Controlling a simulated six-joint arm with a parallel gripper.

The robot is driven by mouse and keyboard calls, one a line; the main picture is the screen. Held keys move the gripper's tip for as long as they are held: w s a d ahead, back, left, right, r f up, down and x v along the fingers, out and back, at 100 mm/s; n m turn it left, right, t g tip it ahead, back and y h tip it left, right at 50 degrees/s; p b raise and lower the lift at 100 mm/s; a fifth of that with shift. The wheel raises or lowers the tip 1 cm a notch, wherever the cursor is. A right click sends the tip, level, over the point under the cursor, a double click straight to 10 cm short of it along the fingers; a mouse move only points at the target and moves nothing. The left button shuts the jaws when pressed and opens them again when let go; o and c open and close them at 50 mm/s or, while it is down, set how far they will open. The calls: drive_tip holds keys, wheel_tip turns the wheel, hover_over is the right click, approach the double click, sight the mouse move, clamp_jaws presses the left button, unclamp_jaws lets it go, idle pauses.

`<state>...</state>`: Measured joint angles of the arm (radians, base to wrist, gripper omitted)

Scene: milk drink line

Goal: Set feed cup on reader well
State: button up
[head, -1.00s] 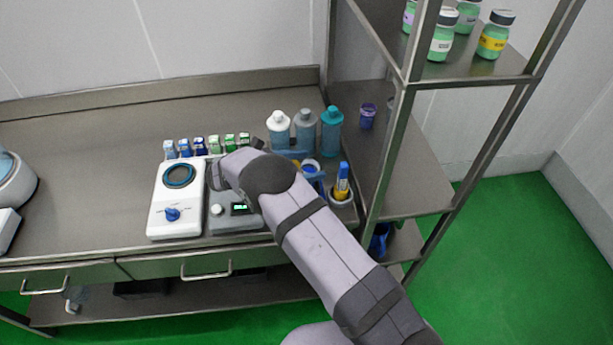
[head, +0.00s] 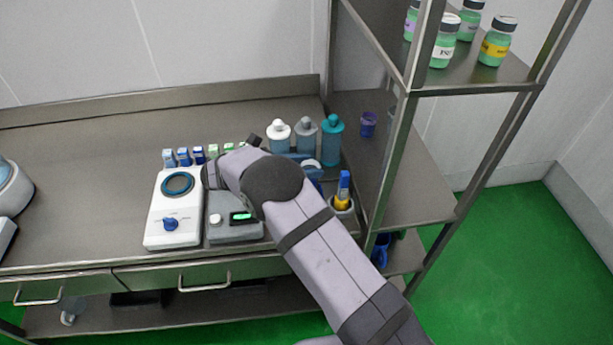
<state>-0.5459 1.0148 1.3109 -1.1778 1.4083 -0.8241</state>
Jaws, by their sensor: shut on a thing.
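My gripper's fingers are hidden behind my own wrist and forearm, which reach over the grey device from the lower right. What they hold is hidden too. The grey device (head: 233,229) has a lit green display and a pale knob on its front; its rear top is covered by my arm, so no well shows there. Left of it stands a white device (head: 170,215) with a blue-rimmed round dark top (head: 178,184) and a blue knob; nothing stands on that top. I cannot make out the feed cup, or tell which device has the reader well.
Several small boxes (head: 184,157) stand in a row behind the devices. White (head: 279,137), grey (head: 306,136) and teal (head: 331,141) bottles stand at the back right. A yellow-and-blue item (head: 343,190) stands in a holder near the shelf post. The counter's left middle is clear.

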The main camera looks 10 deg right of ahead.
wheel_tip(320, 180, up, 6)
drive_tip(key=b, duration=0.1)
drive_tip(key=w+a+n+t+y, duration=0.2)
drive_tip(key=a+n+t+y, duration=0.1)
drive_tip(key=a, duration=0.7)
drive_tip(key=w+a+n+t+y, duration=0.3)
drive_tip(key=a+n+t+y, duration=0.1)
drive_tip(key=a, duration=0.7)
drive_tip(key=shift+w+r+n+t, duration=0.35)
drive_tip(key=shift+n+t, duration=0.45)
drive_tip(key=shift+t, duration=0.2)
drive_tip(key=shift+f, duration=0.2)
drive_tip(key=shift+f+b, duration=1.8)
drive_tip(key=shift+f, duration=0.85)
drive_tip(key=shift+b, duration=0.3)
drive_tip(key=shift+f+b, duration=0.5)
drive_tip(key=shift+f, duration=0.15)
